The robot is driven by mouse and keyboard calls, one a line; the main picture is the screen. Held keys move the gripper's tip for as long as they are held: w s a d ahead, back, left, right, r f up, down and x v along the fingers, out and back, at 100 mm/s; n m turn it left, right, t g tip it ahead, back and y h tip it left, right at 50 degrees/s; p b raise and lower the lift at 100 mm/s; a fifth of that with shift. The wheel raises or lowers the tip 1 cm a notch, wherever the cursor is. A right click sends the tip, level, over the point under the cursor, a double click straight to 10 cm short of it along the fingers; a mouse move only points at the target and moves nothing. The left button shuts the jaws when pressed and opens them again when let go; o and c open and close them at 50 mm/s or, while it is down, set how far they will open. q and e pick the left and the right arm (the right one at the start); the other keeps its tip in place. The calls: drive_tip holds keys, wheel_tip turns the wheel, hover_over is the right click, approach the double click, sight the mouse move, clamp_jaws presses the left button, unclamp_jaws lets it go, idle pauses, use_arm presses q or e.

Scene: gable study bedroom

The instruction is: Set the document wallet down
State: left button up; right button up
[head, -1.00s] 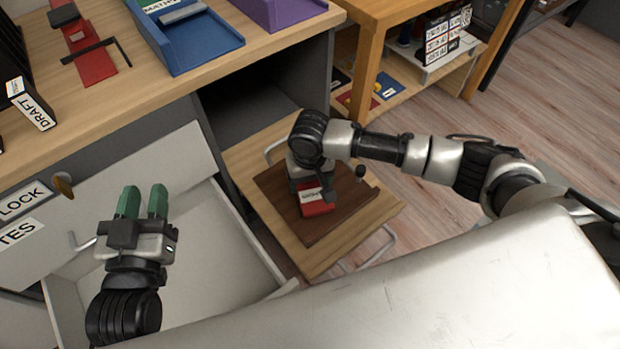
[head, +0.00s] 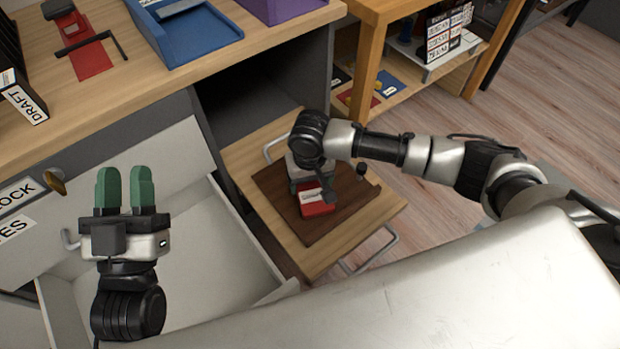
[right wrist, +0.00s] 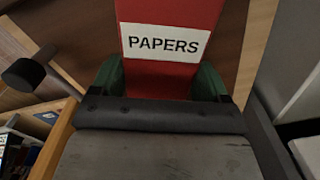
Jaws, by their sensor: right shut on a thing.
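The document wallet is a red folder (head: 318,207) with a white label, which reads PAPERS in the right wrist view (right wrist: 190,75). My right gripper (head: 308,187) is shut on it, with green fingers at both its sides in the right wrist view. The wallet is at a dark brown board (head: 335,222) on a pulled-out wooden shelf (head: 315,262). I cannot tell whether its underside touches the board. My left gripper (head: 125,190) is empty over the open drawer at the left, its green fingers upright and apart.
The open pale drawer (head: 225,240) lies left of the shelf. The desk above holds a blue tray (head: 195,38), a purple tray (head: 275,8) and a red hole punch (head: 80,45). A wooden rack (head: 362,70) stands behind the shelf.

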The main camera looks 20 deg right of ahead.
drive_tip(key=shift+f, duration=0.55)
drive_tip(key=o, duration=1)
drive_tip(key=shift+o, duration=0.2)
drive_tip(key=shift+r, duration=0.4)
wheel_tip(320, 180, up, 4)
drive_tip(key=shift+r+p, duration=0.15)
drive_tip(key=shift+p, duration=1.05)
wheel_tip(320, 180, up, 5)
drive_tip(key=shift+f+p, duration=0.1)
drive_tip(key=shift+p, duration=0.9)
use_arm(q)
drive_tip(key=s+a+f+g+y, duration=0.2)
drive_tip(key=a+f+g+y, duration=0.1)
drive_tip(key=f+g, duration=0.9)
drive_tip(key=shift+s+f+n+y, duration=0.15)
drive_tip(key=shift+f+n+y, duration=0.15)
drive_tip(key=shift+f+y, duration=0.2)
use_arm(e)
drive_tip(key=shift+r, duration=0.45)
